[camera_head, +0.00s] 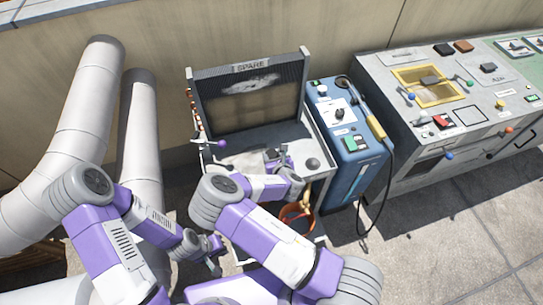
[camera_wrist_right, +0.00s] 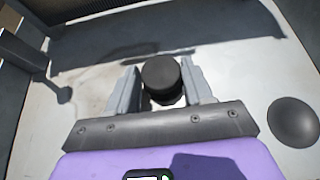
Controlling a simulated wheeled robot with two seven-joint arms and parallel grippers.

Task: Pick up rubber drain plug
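A black rubber plug (camera_wrist_right: 161,75) with a rounded cylindrical top stands between the fingers of my right gripper (camera_wrist_right: 163,88) in the right wrist view. The fingers are on either side of it, very close, and I cannot tell whether they press on it. In the head view my right gripper (camera_head: 277,157) is low over the pale metal worktop (camera_head: 240,150), and the plug is too small to make out there. My left gripper (camera_head: 213,256) hangs at lower left, away from the worktop, with its fingers apart and empty.
A dark round dome (camera_head: 313,164) sits on the worktop right of my right gripper. A framed SPARE panel (camera_head: 250,90) rises behind. A blue instrument box (camera_head: 345,140) and a control console (camera_head: 430,120) stand right. An orange bucket (camera_head: 297,217) is below.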

